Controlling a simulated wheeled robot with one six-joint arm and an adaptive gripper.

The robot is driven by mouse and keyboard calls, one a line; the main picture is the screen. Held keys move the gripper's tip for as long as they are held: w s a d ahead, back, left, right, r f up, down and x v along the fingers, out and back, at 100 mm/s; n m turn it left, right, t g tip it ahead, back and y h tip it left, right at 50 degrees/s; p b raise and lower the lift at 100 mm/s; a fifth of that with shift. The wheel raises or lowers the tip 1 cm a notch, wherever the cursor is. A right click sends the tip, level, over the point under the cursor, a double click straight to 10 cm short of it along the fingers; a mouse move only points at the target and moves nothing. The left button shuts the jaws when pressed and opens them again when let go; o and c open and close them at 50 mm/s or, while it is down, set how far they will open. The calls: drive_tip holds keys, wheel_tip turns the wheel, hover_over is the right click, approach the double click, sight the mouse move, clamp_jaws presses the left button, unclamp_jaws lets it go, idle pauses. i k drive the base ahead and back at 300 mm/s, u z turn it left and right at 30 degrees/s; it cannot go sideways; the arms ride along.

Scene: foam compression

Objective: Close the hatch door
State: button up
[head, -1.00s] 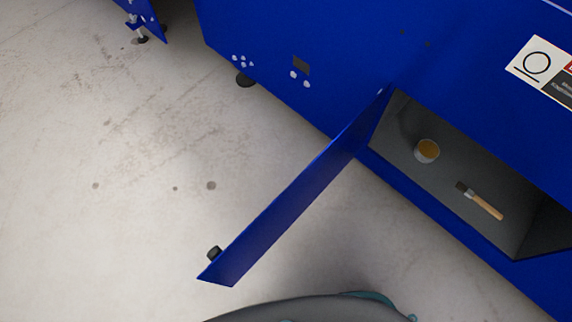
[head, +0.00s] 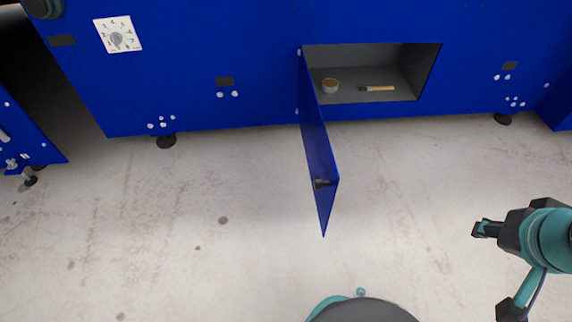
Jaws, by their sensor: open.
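The blue hatch door (head: 318,150) stands wide open, sticking out from the blue machine toward me. It is hinged at the left edge of the hatch opening (head: 420,62). A small dark knob (head: 322,183) sits on the door near its free end. Inside the grey compartment are a small cup with tan contents (head: 330,86) and a brush with a wooden handle (head: 378,88). My gripper (head: 488,268) is at the lower right, open and empty, well apart from the door to its right.
The blue machine front (head: 190,70) spans the back, with a dial (head: 118,35) at upper left and black feet (head: 166,142) below. Another blue unit (head: 25,140) stands at far left. The concrete floor (head: 190,240) is clear on both sides of the door.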

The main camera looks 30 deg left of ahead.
sight(324, 174)
drive_tip(key=u, duration=1.4)
drive_tip(key=i, duration=0.45)
drive_tip(key=z, duration=0.25)
drive_tip(key=k, duration=0.6)
drive_tip(key=u, duration=0.05)
